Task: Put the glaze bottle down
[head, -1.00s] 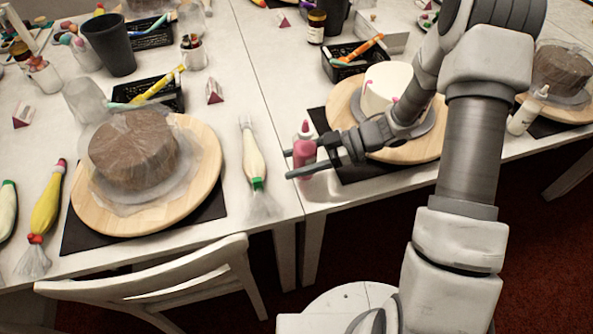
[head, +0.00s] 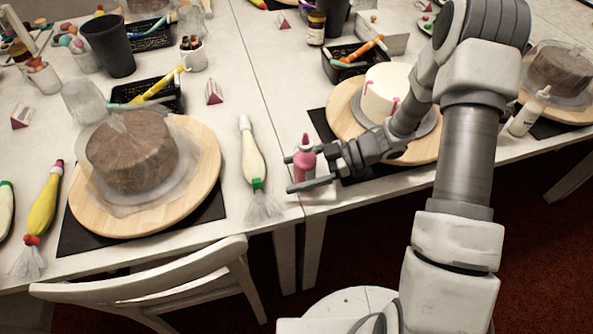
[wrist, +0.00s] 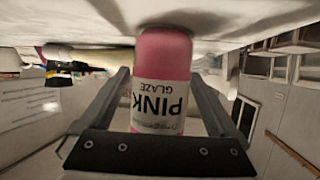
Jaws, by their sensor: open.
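The pink glaze bottle (head: 304,161) is upright at the front edge of the right table, near the seam between the tables. My gripper (head: 291,174) is open around it, one finger on each side. The wrist view is upside down and shows the bottle (wrist: 161,75) with its "PINK GLAZE" label between the spread fingers, with gaps at both sides. Its base meets the white tabletop (wrist: 225,28) there. The front finger hides part of the bottle's lower end in the head view.
A white cake with pink drips (head: 386,92) stands on a round wooden board (head: 345,112) just behind my gripper. A piping bag (head: 252,160) lies left of the bottle. A brown cake (head: 132,155) and a chair (head: 180,284) are farther left.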

